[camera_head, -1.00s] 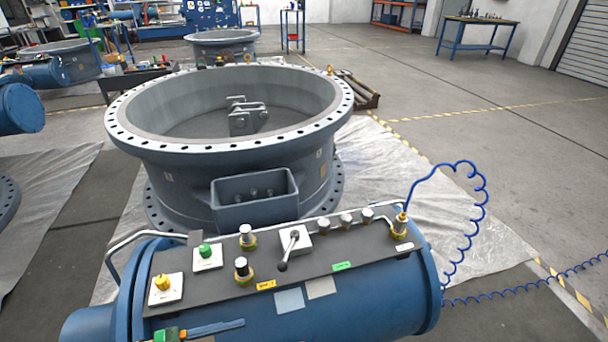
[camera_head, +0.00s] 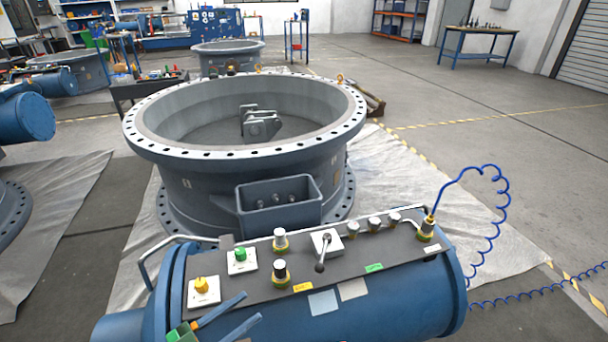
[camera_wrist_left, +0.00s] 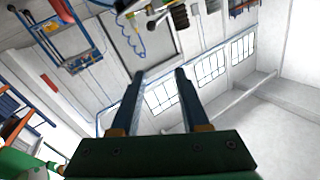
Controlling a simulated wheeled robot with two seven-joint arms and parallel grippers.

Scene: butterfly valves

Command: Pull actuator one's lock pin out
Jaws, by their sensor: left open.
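Actuator one seems to be the blue cylinder (camera_head: 400,305) in the front of the head view, but no label I can read confirms it. I cannot tell which part is the lock pin. My left gripper (camera_head: 254,305) is open and empty, near the plate's front left. Its two blue fingers also show apart in the left wrist view (camera_wrist_left: 160,72). My right gripper is not in view.
A curved handrail (camera_head: 150,262) stands at the plate's left end. A coiled blue hose (camera_head: 500,215) rises from the right end fitting (camera_head: 428,228). A large grey flanged valve body (camera_head: 250,175) with an open box (camera_head: 280,205) stands just behind. Open floor lies to the right.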

